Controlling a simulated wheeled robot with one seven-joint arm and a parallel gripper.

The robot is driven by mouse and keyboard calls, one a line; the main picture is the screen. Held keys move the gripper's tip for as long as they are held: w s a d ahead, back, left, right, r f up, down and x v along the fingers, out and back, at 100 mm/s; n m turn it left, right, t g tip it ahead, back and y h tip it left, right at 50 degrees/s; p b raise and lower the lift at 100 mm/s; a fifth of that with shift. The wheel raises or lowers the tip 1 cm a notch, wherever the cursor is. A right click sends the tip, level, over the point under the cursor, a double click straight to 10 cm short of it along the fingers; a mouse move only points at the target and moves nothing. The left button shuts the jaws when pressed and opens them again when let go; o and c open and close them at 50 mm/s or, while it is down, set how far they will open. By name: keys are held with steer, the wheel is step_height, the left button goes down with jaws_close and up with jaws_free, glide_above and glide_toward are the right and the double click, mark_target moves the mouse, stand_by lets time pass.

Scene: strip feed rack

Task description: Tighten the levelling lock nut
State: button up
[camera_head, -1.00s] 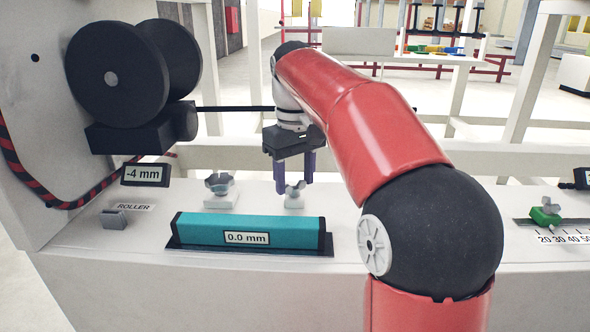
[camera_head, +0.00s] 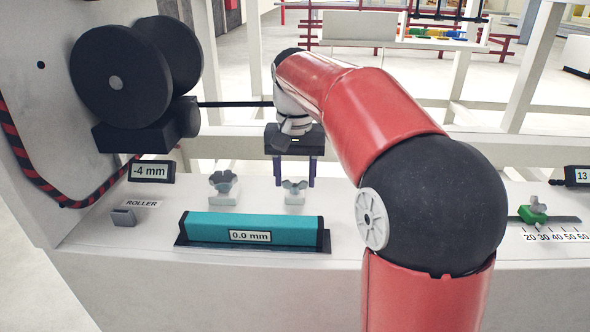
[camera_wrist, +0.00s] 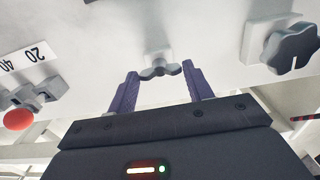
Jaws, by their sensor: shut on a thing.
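A small grey wing nut (camera_head: 295,186) sits on a pale block on the white bench, behind the teal level bar (camera_head: 250,228) whose display reads 0.0 mm. My gripper (camera_head: 295,184) points down, with one purple finger on each side of the wing nut, shut on its wings. The wrist view shows the same wing nut (camera_wrist: 160,70) between the fingertips (camera_wrist: 160,75). A darker star-shaped knob (camera_head: 223,182) stands on its own block just left of the wing nut, and it shows at the right of the wrist view (camera_wrist: 291,48).
A black roller (camera_head: 118,80) and a -4 mm display (camera_head: 151,171) are at the left. A grey clip (camera_head: 123,217) stands by the ROLLER label. A green clamp (camera_head: 533,213) sits on a scale at the right. The bench front edge is clear.

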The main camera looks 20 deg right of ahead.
mark_target(295, 180)
stand_by(0.5)
steer(key=o, duration=1)
step_height(295, 180, up, 8)
steer(key=shift+f+p, duration=0.1)
steer(key=shift+p, duration=0.75)
